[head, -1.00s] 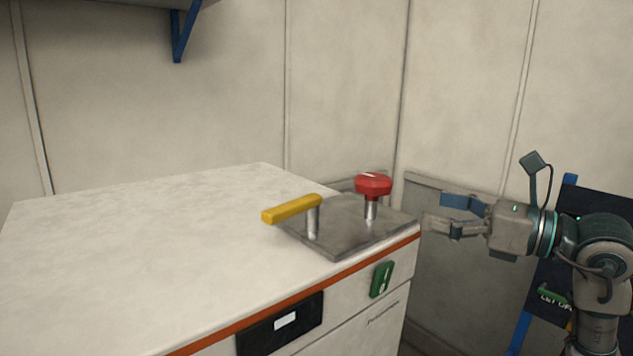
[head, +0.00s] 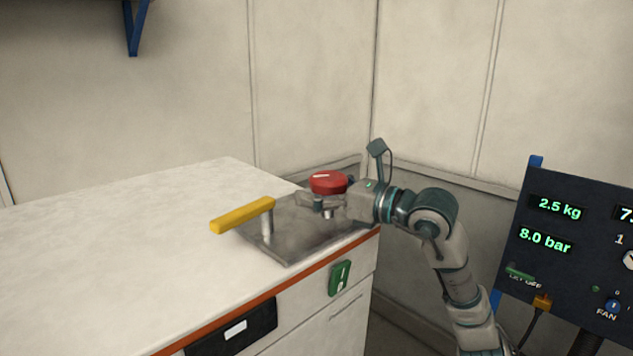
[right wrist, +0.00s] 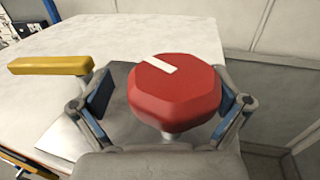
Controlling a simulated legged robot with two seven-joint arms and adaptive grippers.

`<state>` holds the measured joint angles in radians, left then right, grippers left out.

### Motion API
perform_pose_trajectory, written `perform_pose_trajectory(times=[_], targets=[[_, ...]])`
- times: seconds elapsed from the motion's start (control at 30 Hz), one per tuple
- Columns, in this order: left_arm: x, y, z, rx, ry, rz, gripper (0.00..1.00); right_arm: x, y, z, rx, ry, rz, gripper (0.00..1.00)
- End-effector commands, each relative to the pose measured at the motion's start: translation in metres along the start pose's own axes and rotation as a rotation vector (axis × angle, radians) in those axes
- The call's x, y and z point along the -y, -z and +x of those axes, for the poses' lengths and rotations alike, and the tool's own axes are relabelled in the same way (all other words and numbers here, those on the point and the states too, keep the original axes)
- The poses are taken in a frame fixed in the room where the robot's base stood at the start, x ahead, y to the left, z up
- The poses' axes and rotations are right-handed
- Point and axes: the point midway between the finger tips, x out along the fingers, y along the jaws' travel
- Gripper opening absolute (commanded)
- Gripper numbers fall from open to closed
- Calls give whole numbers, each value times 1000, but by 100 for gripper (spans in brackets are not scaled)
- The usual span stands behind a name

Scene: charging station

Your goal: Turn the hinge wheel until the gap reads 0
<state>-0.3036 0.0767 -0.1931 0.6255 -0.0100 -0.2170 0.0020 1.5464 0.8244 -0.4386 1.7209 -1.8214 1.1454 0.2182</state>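A red faceted wheel (head: 328,182) with a white mark on top stands on a short metal post on a grey metal plate (head: 290,235) at the counter's corner. It fills the middle of the right wrist view (right wrist: 175,92), its white mark pointing to the upper left. My right gripper (head: 322,199) is at the wheel, with its fingers open on either side of it. In the right wrist view a gap shows between the left finger and the wheel; contact at the right finger is unclear. No gap reading is legible. My left gripper is out of view.
A yellow lever (head: 240,215) on a post stands left of the wheel on the same plate. A green switch (head: 340,278) and a black panel (head: 235,328) are on the cabinet front. A dark display board (head: 570,250) stands right, reading 2.5 kg and 8.0 bar. The white countertop (head: 110,260) is clear.

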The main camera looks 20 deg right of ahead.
Motion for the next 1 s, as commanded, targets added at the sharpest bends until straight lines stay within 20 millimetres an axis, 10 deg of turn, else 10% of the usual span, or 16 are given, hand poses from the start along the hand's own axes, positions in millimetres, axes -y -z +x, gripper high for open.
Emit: perform_pose_trajectory(times=[0.33,0.6,1.0], targets=[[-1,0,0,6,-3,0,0,0,1,12,-5,10,1,97],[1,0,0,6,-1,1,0,-1,0,11,-4,10,0,37],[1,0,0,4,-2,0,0,4,-1,2,1,12,2,37]])
